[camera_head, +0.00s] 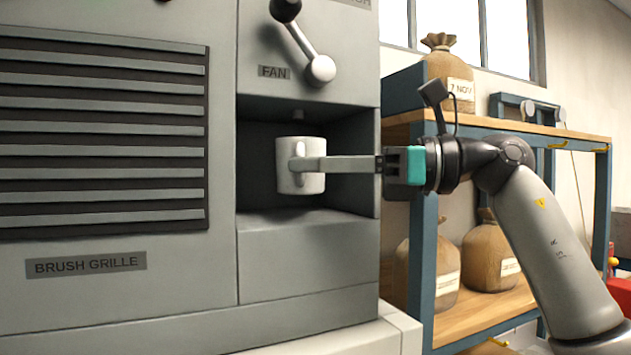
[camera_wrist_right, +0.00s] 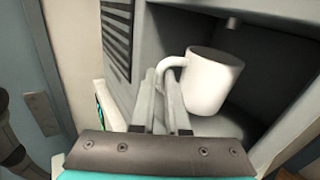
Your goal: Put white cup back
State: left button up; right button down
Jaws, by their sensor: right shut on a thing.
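The white cup (camera_head: 306,183) is upright inside the recess of the grey machine, below a small nozzle (camera_head: 298,114). My right gripper (camera_head: 297,163) reaches into the recess from the right and is shut on the cup's handle. In the right wrist view the cup (camera_wrist_right: 211,82) has its handle between the two fingers (camera_wrist_right: 168,88). In the head view the cup's base seems a little above the recess floor, but I cannot tell for sure whether it touches. My left gripper is not in view.
The recess floor (camera_head: 290,216) is bare around the cup, with walls close by. A lever with a round knob (camera_head: 320,70) is above. A wooden shelf (camera_head: 490,305) with several sacks stands at right, behind my right arm. A slatted grille (camera_head: 100,130) is at left.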

notch_tip(320, 180, down, 3)
jog(key=shift+f, duration=0.15)
jog(key=shift+f, duration=0.1)
jog(key=c, duration=1.4)
grip_release()
jog(key=shift+f, duration=0.1)
jog(key=o, duration=0.5)
jog(key=d, duration=0.4)
jog(key=s+d+b, duration=0.1)
jog(key=d, duration=0.3)
jog(key=s+d+b, duration=0.1)
jog(key=d, duration=0.3)
jog(key=shift+s+r, duration=0.2)
